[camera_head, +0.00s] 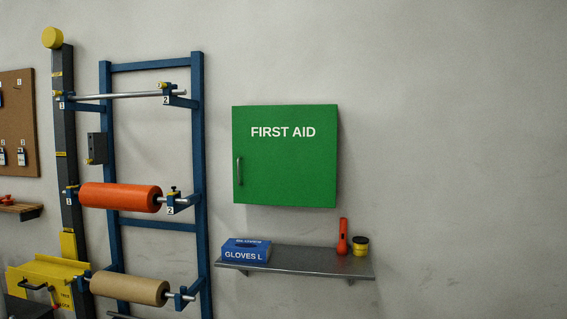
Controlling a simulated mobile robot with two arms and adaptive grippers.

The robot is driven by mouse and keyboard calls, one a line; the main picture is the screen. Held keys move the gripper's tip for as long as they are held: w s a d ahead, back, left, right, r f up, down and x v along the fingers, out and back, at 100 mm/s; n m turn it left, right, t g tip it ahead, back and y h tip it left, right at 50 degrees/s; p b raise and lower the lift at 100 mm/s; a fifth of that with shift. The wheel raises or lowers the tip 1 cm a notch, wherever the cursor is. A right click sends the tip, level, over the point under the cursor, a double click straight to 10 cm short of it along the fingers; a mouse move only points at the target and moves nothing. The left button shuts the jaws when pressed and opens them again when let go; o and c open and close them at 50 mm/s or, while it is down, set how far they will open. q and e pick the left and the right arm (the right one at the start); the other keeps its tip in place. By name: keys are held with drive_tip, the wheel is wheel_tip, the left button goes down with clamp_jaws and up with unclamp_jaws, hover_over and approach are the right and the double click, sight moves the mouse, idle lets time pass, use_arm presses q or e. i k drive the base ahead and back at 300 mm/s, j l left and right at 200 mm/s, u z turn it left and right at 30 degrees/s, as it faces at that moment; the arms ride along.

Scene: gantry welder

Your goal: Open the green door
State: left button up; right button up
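A green door (285,165) with white "FIRST AID" lettering is the front of a box-shaped cabinet on the wall, right of centre in the head view. The door looks closed. A small upright metal handle (239,171) sits at its left edge, below mid-height. The hinges do not show. Neither of my grippers is in view, so nothing of mine touches the door or handle.
A grey shelf (310,263) below the cabinet holds a blue glove box (246,251), a red flashlight (343,238) and a yellow-black container (361,246). A blue rack (199,130) with an orange roll (120,197) and a tan roll (128,289) stands left. The wall right is bare.

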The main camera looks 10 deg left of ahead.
sight(284, 155)
drive_tip(key=i+j+u, duration=0.3)
drive_tip(key=i+j, duration=0.15)
drive_tip(key=i+j+u, duration=0.3)
drive_tip(key=i+j, duration=0.2)
